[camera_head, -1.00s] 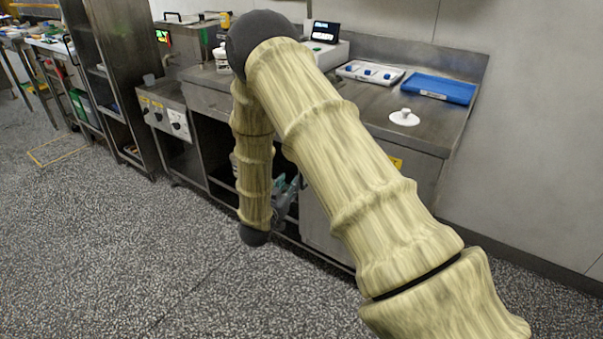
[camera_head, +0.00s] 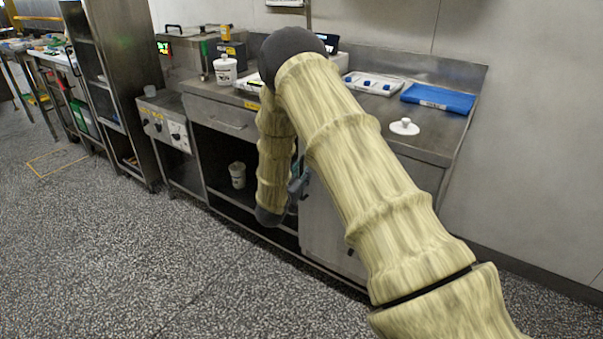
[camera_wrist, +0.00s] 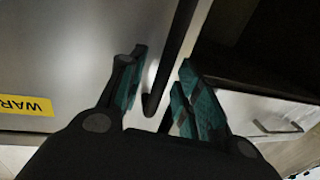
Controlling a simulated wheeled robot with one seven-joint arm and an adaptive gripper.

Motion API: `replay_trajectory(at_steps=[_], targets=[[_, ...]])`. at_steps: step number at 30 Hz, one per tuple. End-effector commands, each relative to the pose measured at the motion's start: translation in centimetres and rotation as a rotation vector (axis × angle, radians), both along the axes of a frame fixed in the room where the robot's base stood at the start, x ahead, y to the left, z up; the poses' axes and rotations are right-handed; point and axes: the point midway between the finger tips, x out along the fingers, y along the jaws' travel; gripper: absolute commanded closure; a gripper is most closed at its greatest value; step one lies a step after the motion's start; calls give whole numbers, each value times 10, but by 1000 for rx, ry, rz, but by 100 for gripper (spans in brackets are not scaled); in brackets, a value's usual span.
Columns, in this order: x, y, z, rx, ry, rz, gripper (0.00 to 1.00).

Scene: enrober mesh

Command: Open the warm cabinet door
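The warm cabinet door (camera_head: 321,220) is a flat grey metal panel under the right part of the counter, partly behind my arm. It looks shut. In the wrist view the door (camera_wrist: 60,50) fills the left side, with a yellow label (camera_wrist: 25,104) reading "WAR". A dark bar handle (camera_wrist: 180,45) runs down the door and ends in a hook. My gripper (camera_wrist: 158,76) is open, its teal-padded fingers on either side of the handle's lower end. Whether a finger touches it I cannot tell. In the head view my gripper (camera_head: 298,184) is mostly hidden by my arm.
An open dark shelf bay with a white tub (camera_head: 237,175) lies left of the door. A drawer (camera_head: 220,117) is above it. The speckled floor in front is clear.

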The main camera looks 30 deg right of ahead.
Motion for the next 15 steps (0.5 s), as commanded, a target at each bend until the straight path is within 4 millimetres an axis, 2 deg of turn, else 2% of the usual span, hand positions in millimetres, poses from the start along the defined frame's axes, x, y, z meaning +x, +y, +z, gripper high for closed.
replay_trajectory(at_steps=[11,15], targets=[[3,-4,0,-1,1,1,66],[3,-4,0,-1,1,1,88]])
